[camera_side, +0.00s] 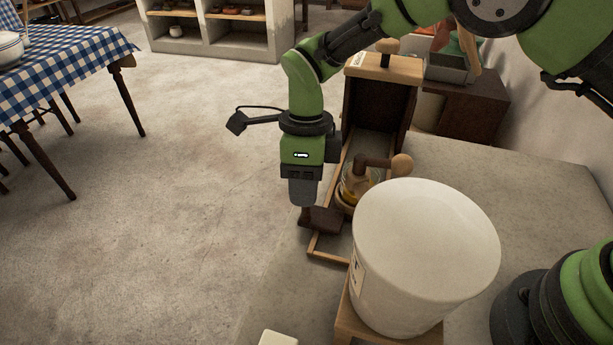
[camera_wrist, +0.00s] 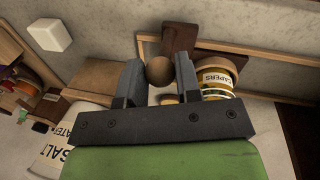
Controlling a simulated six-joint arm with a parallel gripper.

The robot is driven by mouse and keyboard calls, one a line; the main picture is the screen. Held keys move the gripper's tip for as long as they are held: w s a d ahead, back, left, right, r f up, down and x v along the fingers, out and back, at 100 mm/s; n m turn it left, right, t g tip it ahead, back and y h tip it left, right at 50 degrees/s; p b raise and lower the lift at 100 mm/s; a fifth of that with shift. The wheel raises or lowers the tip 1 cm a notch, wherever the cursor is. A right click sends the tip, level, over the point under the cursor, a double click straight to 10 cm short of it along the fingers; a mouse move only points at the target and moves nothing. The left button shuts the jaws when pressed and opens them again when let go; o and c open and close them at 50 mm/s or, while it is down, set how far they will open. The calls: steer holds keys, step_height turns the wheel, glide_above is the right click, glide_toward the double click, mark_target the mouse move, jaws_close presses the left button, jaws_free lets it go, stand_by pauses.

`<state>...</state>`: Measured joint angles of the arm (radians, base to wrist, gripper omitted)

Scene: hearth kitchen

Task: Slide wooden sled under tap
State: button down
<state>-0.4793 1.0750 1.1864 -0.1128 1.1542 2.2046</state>
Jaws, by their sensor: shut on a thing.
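The dark wooden sled (camera_side: 320,219) shows as a block at the near end of a pale wooden track frame. In the wrist view the sled (camera_wrist: 180,38) has a round brown knob (camera_wrist: 159,71) beside it. My gripper (camera_side: 303,198) points down at the sled's left, its fingers shut on the knob in the wrist view. A glass jar (camera_side: 352,190), labelled capers in the wrist view (camera_wrist: 214,78), stands inside the frame. A wooden tap (camera_side: 376,162) with a ball end (camera_side: 402,164) is above the jar, near the white crock. The jar's base is partly hidden.
The large white crock (camera_side: 425,250) stands on a wooden stand close to the track's right side. A tall open wooden box (camera_side: 383,105) closes the far end. A white block (camera_side: 278,339) lies in front. The counter's left edge is close to my gripper.

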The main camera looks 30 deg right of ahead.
steer(key=s+a, duration=0.5)
steer(key=shift+s+a, duration=0.35)
steer(key=shift+a, duration=0.05)
steer(key=c, duration=0.8)
jaws_free()
steer(key=shift+d, duration=0.1)
steer(key=r, duration=0.3)
steer(key=w+r, duration=0.1)
steer(key=r, duration=0.2)
steer(key=d+r, duration=0.1)
steer(key=r, duration=0.2)
steer(key=shift+w+r, duration=0.3)
steer(key=shift+r, duration=0.1)
